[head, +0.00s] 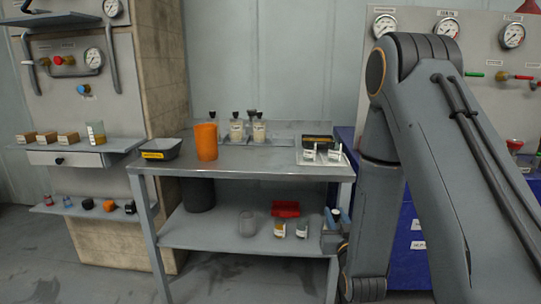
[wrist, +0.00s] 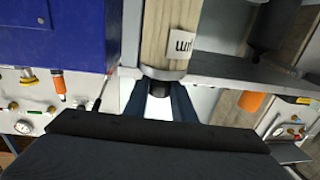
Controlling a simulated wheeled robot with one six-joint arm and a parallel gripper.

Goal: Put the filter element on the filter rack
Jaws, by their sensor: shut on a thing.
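My gripper (wrist: 158,100) shows its two dark blue fingers in the wrist view, shut on the dark neck of a beige cylinder. This cylinder, which looks like the filter element (wrist: 156,40), has a white label and a grey metal end cap. In the head view my gripper (head: 337,222) is at the right end of the table, below the top; the element cannot be made out there. A pale tray with upright white labelled holders (head: 322,156) sits at the right of the tabletop. I cannot tell whether it is the filter rack.
The grey table (head: 245,167) carries an orange cup (head: 206,141), a dark tray (head: 160,149) and several labelled bottles (head: 259,132). Its lower shelf holds a red bin (head: 286,208), a grey cup (head: 247,223) and small jars (head: 279,229). A blue cabinet (head: 408,240) stands at right. The tabletop's middle is clear.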

